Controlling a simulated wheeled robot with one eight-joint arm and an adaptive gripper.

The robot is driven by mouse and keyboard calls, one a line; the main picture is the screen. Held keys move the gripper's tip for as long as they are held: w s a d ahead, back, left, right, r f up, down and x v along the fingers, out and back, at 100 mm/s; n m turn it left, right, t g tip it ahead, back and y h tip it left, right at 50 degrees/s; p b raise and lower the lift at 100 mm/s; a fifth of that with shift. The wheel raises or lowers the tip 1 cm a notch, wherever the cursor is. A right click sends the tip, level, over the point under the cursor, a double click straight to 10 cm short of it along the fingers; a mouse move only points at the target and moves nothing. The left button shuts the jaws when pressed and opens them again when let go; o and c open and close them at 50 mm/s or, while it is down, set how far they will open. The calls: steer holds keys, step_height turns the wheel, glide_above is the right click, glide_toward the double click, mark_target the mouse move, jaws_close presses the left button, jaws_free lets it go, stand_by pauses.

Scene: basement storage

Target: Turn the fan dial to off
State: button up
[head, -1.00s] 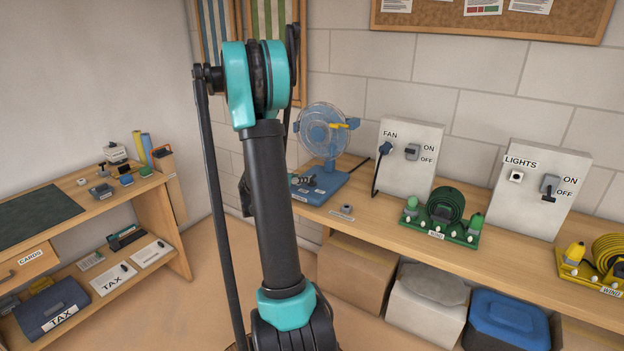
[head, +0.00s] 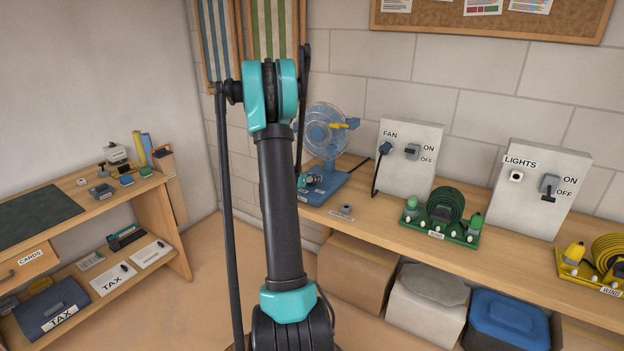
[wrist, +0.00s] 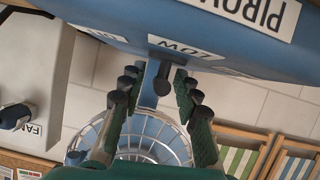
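The blue fan (head: 325,133) stands on the far bench, with its clear cage above a blue base (head: 338,187). In the wrist view, the base (wrist: 215,28) fills the top, with labels including LOW (wrist: 180,48) and a partly cut-off one starting PIROV. A dark knob on a blue stem, apparently the dial (wrist: 162,85), shows beside LOW; its exact setting is unclear. My gripper (wrist: 156,82) is open, with one finger on each side of the knob and gaps visible. In the head view, my gripper (head: 307,182) is at the fan base, partly hidden by my arm.
The FAN switch panel (head: 410,175) stands right of the fan, with a plug and cord. A green hose stand (head: 443,218) and LIGHTS panel (head: 530,205) are farther right. A small grey object (head: 346,208) lies on the bench in front of the fan.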

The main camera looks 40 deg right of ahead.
jaws_close()
steer(key=shift+t, duration=0.3)
steer(key=shift+n+t+y, duration=2.2)
steer(key=shift+n+t, duration=0.5)
steer(key=shift+n, duration=0.4)
steer(key=shift+n+t+y, duration=1.1)
steer(key=shift+n+y, duration=1.3)
steer(key=shift+y, duration=0.1)
steer(key=shift+a+n+y, duration=0.1)
steer(key=shift+n+y, duration=0.5)
steer(key=shift+y, duration=0.1)
steer(key=shift+o, duration=0.8)
jaws_free()
